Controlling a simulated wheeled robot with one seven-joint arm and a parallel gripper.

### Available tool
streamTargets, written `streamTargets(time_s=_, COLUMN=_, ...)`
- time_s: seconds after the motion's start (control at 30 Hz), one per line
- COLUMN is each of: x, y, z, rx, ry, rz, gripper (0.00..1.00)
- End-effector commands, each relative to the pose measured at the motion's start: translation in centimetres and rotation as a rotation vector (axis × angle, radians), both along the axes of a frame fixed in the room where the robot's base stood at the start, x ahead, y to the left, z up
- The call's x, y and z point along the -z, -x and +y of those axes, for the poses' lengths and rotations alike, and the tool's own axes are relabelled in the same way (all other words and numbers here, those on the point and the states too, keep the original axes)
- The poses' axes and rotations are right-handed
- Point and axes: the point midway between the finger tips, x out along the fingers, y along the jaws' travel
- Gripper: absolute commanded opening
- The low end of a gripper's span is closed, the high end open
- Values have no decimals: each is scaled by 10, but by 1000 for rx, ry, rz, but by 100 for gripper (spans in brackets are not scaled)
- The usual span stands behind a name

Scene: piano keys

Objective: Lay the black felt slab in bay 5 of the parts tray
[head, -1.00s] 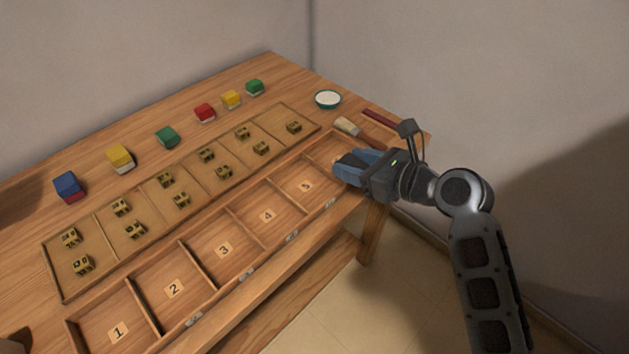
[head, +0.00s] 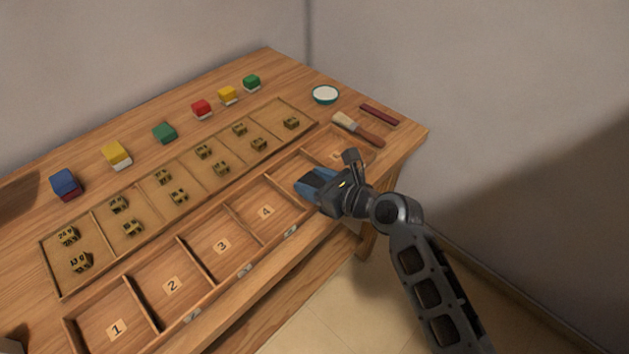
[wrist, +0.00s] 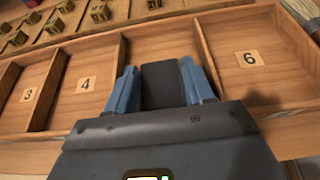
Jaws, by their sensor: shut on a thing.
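My gripper (head: 311,184) has blue fingers and is shut on the black felt slab, over the fifth bay of the parts tray. In the wrist view the slab (wrist: 163,85) is a dark flat piece between the two blue fingers (wrist: 160,88). Bay 5 (wrist: 160,45) shows beyond the slab, between two dividers; its number label is hidden. Bay 4 (wrist: 85,90) lies to its left and bay 6 (wrist: 255,75) to its right. I cannot tell whether the slab touches the floor of the bay.
The tray's bays 1 to 4 are empty, as is what shows of bay 6. Behind stands a shallow tray (head: 97,222) with several small marked blocks.

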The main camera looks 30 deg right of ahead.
Motion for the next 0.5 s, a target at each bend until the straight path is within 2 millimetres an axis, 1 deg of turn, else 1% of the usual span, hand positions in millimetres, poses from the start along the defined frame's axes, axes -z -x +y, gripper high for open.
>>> streamTargets(time_s=0.17, x=1, y=0, z=0, rx=0, ry=0, rz=0, gripper=24)
streamTargets(time_s=0.4, x=8, y=0, z=0, rx=0, ry=0, rz=1, gripper=24)
streamTargets(time_s=0.43, x=8, y=0, z=0, rx=0, ry=0, rz=1, gripper=55)
streamTargets(time_s=0.5, x=8, y=1, z=0, rx=0, ry=1, rz=3, gripper=62)
